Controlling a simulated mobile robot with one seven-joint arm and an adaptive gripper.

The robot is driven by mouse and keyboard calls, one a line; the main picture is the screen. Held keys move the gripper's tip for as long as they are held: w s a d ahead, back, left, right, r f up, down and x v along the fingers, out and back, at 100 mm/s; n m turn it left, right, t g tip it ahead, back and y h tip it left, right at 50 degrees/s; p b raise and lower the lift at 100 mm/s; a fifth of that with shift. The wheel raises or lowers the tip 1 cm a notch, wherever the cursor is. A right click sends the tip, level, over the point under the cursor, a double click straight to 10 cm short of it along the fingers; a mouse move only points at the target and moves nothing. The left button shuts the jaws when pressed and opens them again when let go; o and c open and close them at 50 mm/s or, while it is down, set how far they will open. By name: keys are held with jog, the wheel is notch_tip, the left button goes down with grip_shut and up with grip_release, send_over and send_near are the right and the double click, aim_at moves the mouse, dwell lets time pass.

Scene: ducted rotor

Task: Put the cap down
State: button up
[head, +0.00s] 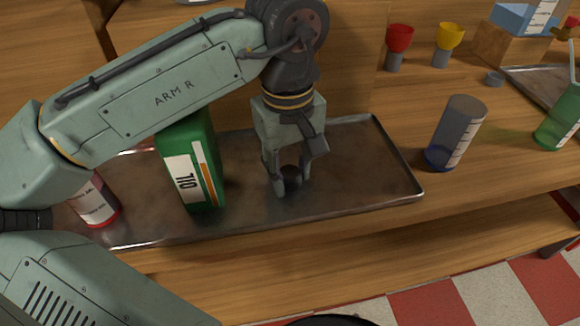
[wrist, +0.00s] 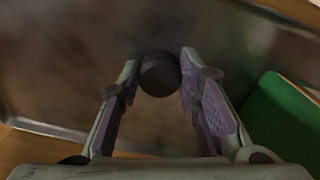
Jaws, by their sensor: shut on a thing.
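A small dark round cap (head: 292,180) is between the fingertips of my gripper (head: 289,186), which points down over the metal tray (head: 358,150). In the wrist view the cap (wrist: 159,74) sits between the two purple-padded fingers of my gripper (wrist: 158,80). My gripper is shut on the cap. The cap is low, close to the tray surface; I cannot tell whether it touches. A green oil container (head: 203,150) stands on the tray to the left of my gripper, and its green side (wrist: 282,118) shows at the right in the wrist view.
A red and white bottle (head: 94,203) stands at the tray's left end, partly behind my arm. A blue measuring cup (head: 456,132) stands right of the tray. Red (head: 398,44) and yellow (head: 449,42) funnels stand behind. The tray's right part is bare.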

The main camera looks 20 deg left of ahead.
aim_at(288, 174)
jog(key=shift+o, duration=1.3)
jog(key=shift+f, duration=0.15)
jog(key=o, duration=0.5)
notch_tip(288, 174, up, 12)
jog(key=shift+s+r+p, duration=0.15)
jog(key=shift+r+p, duration=0.05)
jog(key=shift+p, duration=0.15)
